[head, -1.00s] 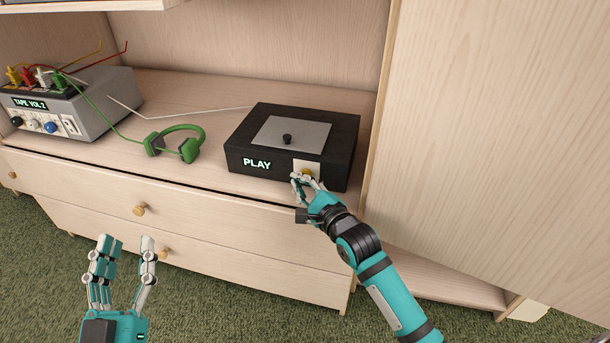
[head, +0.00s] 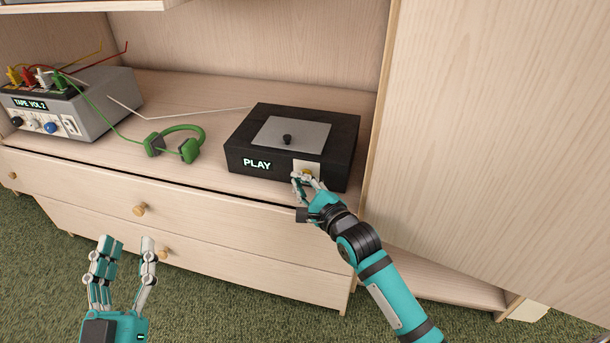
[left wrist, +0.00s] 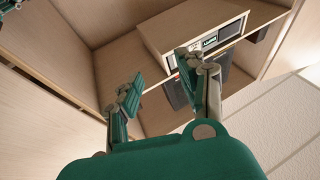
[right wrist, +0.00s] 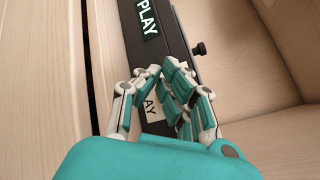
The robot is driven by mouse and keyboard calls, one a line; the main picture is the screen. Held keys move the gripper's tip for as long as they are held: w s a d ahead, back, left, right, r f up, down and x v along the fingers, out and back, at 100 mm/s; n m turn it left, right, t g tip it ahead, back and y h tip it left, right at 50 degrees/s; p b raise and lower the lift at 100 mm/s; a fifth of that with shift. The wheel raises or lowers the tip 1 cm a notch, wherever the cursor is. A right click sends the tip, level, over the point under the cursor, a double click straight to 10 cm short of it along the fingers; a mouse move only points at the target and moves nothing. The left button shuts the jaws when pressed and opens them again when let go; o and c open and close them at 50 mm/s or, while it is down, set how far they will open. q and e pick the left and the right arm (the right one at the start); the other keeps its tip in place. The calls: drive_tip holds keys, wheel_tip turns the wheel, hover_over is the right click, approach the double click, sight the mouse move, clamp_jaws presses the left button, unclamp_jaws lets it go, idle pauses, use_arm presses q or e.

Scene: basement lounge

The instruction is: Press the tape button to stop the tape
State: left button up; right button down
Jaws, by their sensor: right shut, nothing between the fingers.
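The black tape player (head: 250,132) stands on the cabinet top, with a grey lid plate and a lit display (head: 257,164) reading PLAY. A yellow button (head: 308,171) on a pale plate is on its front face, partly hidden by my fingers. My right gripper (head: 301,180) is shut and empty, with its fingertips right at the button. I cannot tell if they touch it. In the right wrist view the shut fingers (right wrist: 160,72) cover the button, and the player (right wrist: 165,45) lies beyond. My left gripper (head: 124,243) is open and empty, low in front of the drawers.
Green headphones (head: 176,143) lie left of the player. A grey box (head: 90,105) labelled TAPE VOL 2, with knobs and coloured plugs, stands further left. A tall wooden panel (head: 490,130) rises to the right. Drawers with round knobs are below the top.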

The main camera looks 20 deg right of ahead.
idle(0.5)
drive_tip(key=shift+w+d, duration=0.1)
drive_tip(key=shift+w, duration=0.05)
use_arm(q)
drive_tip(key=shift+w+a+f+g+y+p, duration=0.1)
drive_tip(key=shift+w+f+g+y+p, duration=0.1)
drive_tip(key=shift+f+g, duration=0.4)
drive_tip(key=shift+w+a+f+g+y+p, duration=0.15)
drive_tip(key=shift+f+g, duration=0.15)
drive_tip(key=shift+f, duration=0.5)
use_arm(e)
drive_tip(key=shift+w+d, duration=0.15)
drive_tip(key=shift+w, duration=0.1)
use_arm(q)
drive_tip(key=shift+d, duration=0.1)
use_arm(e)
drive_tip(key=shift+s, duration=0.1)
use_arm(q)
drive_tip(key=shift+s+a+f+g+y+p, duration=0.1)
drive_tip(key=shift+f+g+y+p, duration=0.1)
drive_tip(key=shift+f+g, duration=0.55)
drive_tip(key=shift+w+a+f+g+y+p, duration=0.15)
drive_tip(key=shift+f+g+p, duration=0.15)
drive_tip(key=shift+f, duration=0.7)
drive_tip(key=shift+s+a+f+g+y+p, duration=0.15)
drive_tip(key=shift+f+g, duration=0.4)
drive_tip(key=shift+f, duration=0.35)
use_arm(e)
drive_tip(key=shift+s+a, duration=0.25)
drive_tip(key=shift+s, duration=0.05)
